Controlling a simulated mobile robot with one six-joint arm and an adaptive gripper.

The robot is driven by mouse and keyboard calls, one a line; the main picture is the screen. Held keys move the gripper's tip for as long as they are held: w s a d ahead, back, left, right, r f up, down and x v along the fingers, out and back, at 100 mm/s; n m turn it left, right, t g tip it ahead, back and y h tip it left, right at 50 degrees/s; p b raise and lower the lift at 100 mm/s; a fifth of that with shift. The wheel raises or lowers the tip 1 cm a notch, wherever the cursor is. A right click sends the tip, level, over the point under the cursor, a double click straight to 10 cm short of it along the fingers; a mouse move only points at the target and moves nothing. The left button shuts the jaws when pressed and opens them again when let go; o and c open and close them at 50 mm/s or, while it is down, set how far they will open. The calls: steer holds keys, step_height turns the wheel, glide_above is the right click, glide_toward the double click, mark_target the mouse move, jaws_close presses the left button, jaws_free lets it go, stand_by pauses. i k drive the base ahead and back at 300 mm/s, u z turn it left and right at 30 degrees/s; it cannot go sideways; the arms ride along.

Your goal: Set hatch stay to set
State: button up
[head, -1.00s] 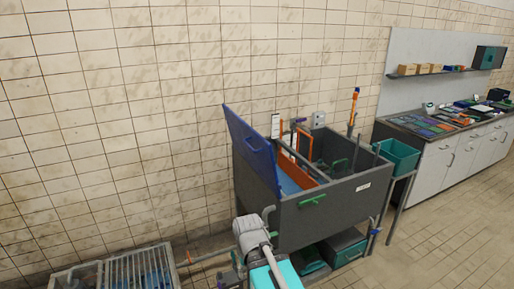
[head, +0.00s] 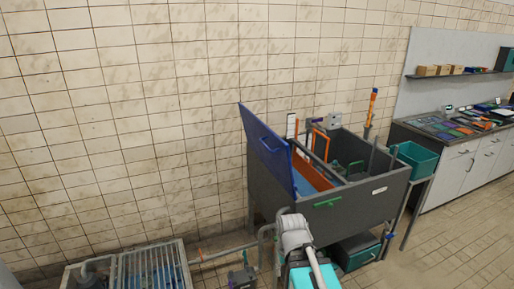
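A dark grey tank (head: 345,208) stands against the tiled wall. Its blue hatch (head: 268,150) is raised and tilted at the tank's left side, with a dark handle on its face. Orange parts (head: 321,146) show behind the hatch, inside or at the back of the tank. I cannot tell which part is the hatch stay or how it is set. A green handle (head: 328,203) is on the tank's front. My gripper is not identifiable in the head view.
A low barred cage (head: 150,268) stands at the lower left. A teal bin (head: 416,158) sits right of the tank, before a cluttered counter (head: 455,150). A pale grey and cyan form before the tank may be mine. Floor at the lower right is clear.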

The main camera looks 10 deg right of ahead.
mark_target(330, 201)
steer(key=z, duration=0.1)
steer(key=i, duration=1)
steer(key=u, duration=0.1)
